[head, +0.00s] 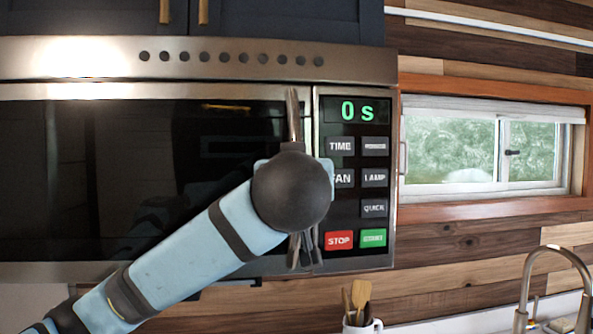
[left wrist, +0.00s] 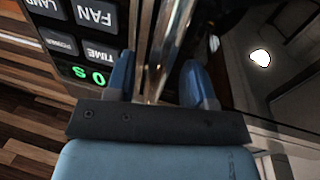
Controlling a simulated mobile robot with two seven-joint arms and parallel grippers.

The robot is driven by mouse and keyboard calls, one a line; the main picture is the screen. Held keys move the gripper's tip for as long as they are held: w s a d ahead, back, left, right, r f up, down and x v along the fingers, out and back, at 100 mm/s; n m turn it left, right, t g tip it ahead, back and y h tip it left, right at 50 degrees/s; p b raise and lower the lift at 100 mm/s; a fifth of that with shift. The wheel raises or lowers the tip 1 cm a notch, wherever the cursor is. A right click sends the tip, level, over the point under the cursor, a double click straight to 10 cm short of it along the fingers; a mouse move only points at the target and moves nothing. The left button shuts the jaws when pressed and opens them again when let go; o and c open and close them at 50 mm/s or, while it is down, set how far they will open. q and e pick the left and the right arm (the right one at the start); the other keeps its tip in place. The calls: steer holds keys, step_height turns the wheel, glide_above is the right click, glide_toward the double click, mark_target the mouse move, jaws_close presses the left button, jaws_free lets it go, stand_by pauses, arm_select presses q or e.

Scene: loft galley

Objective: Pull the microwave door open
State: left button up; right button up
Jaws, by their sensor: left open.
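The microwave (head: 220,65) fills the left and middle of the head view. Its dark glass door (head: 60,180) looks shut, flush with the front. A vertical metal handle (head: 293,115) runs along the door's right edge, its middle hidden behind my left wrist. My left gripper is mostly hidden there by its own wrist. In the left wrist view my left gripper (left wrist: 160,72) is open, with one blue finger on each side of the handle (left wrist: 164,35). Gaps show between the fingers and the bar, though contact is hard to judge. My right gripper is in neither view.
The control panel (head: 357,185) with a green "0 s" display is just right of the handle. Dark cabinets (head: 285,20) hang above. A window (head: 490,150), a utensil cup (head: 360,325) and a faucet (head: 555,255) are to the right.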

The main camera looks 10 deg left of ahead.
arm_select(q)
steer(key=shift+p+x, duration=0.35)
steer(key=shift+x, duration=1.2)
steer(key=shift+d, duration=0.1)
jaws_close()
